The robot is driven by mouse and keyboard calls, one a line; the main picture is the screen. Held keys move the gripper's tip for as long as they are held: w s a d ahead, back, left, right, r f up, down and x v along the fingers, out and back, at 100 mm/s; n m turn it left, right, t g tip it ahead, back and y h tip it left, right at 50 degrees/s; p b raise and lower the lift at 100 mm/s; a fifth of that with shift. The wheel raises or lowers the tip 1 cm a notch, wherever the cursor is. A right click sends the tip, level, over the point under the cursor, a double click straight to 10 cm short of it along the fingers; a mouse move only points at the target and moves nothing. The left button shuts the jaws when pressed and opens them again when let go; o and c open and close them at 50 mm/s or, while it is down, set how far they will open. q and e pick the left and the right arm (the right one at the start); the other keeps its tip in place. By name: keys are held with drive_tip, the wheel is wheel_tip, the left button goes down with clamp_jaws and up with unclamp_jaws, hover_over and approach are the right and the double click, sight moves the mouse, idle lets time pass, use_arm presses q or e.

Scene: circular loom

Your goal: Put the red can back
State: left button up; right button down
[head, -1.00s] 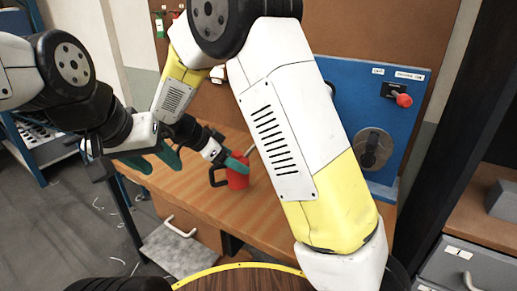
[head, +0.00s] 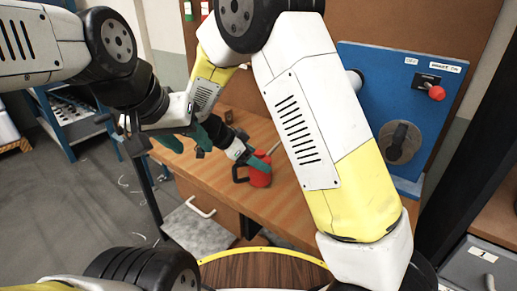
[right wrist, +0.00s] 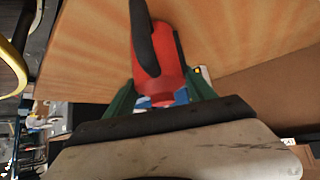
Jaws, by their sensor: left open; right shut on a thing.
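The red can (head: 260,173), with a black handle and a thin pale spout, is at the wooden workbench, left of the blue panel. My right gripper (head: 257,160) is shut on it. The right wrist view shows the can (right wrist: 170,60) between the two green fingers (right wrist: 161,100), its black handle towards the camera. I cannot tell whether the can touches the bench top. My left gripper (head: 190,148) is open and empty, left of the can near the bench's left end.
The workbench (head: 285,213) has a drawer with a pale handle. The blue panel (head: 365,75) with a red knob stands behind it. A round wooden top with a yellow rim (head: 262,252) is in front. My right upper arm hides part of the bench.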

drive_tip(key=shift+f, duration=0.5)
drive_tip(key=shift+c, duration=1.2)
unclamp_jaws()
drive_tip(key=v, duration=0.6)
drive_tip(key=shift+a+r, duration=0.2)
drive_tip(key=shift+s+a+r, duration=0.25)
drive_tip(key=shift+a+r, duration=0.15)
drive_tip(key=shift+r, duration=0.05)
drive_tip(key=shift+d, duration=0.1)
